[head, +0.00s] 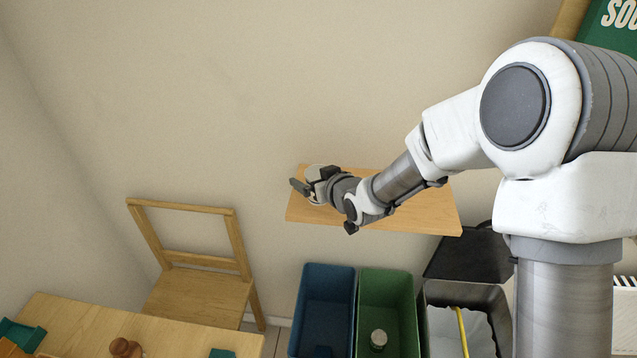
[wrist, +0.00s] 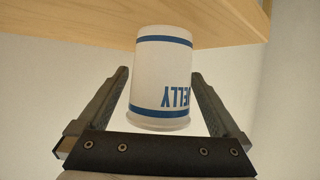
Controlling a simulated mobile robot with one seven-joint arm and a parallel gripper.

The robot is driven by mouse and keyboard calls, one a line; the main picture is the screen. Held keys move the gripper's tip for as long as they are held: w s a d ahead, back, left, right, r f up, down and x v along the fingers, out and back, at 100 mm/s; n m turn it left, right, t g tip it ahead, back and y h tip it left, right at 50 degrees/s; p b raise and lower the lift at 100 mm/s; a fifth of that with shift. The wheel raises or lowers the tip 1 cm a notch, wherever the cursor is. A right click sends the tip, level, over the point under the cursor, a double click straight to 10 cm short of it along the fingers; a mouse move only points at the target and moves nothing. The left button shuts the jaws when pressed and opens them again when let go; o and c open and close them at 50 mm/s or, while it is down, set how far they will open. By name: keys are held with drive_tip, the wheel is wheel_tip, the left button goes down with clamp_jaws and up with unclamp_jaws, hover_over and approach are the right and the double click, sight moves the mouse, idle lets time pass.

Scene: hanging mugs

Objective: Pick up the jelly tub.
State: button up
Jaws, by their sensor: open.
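The jelly tub (wrist: 161,75) is a white cylinder with blue bands and blue "JELLY" lettering, shown upside down in the wrist view. It stands against the wooden shelf (wrist: 225,18), with its wider rim toward my gripper's palm. My gripper (wrist: 162,82) is open, with one finger on each side of the tub and a gap showing on both sides. In the head view my gripper (head: 306,186) is at the left end of the wall shelf (head: 420,212). The tub is hard to make out there, mostly hidden by my gripper.
Below the shelf stand a blue bin (head: 325,300), a green bin (head: 388,305) and a grey bin (head: 490,305). A wooden chair (head: 200,290) and a table (head: 75,320) with small objects are at the lower left. The wall is behind the shelf.

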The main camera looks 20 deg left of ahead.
drive_tip(key=shift+w+a+f, duration=0.15)
drive_tip(key=shift+w+a, duration=0.05)
drive_tip(key=c, duration=1.3)
drive_tip(key=shift+r, duration=0.7)
wheel_tip(320, 180, up, 3)
drive_tip(key=shift+f, duration=0.2)
drive_tip(key=w+d+r, duration=0.1)
drive_tip(key=d+r, duration=0.1)
drive_tip(key=d, duration=0.1)
drive_tip(key=w+d+r+p, duration=0.1)
drive_tip(key=d+r, duration=0.1)
drive_tip(key=d, duration=0.2)
drive_tip(key=w+d+r+p, duration=0.1)
drive_tip(key=w+d+r, duration=0.1)
drive_tip(key=d+r, duration=0.1)
drive_tip(key=shift+d, duration=0.45)
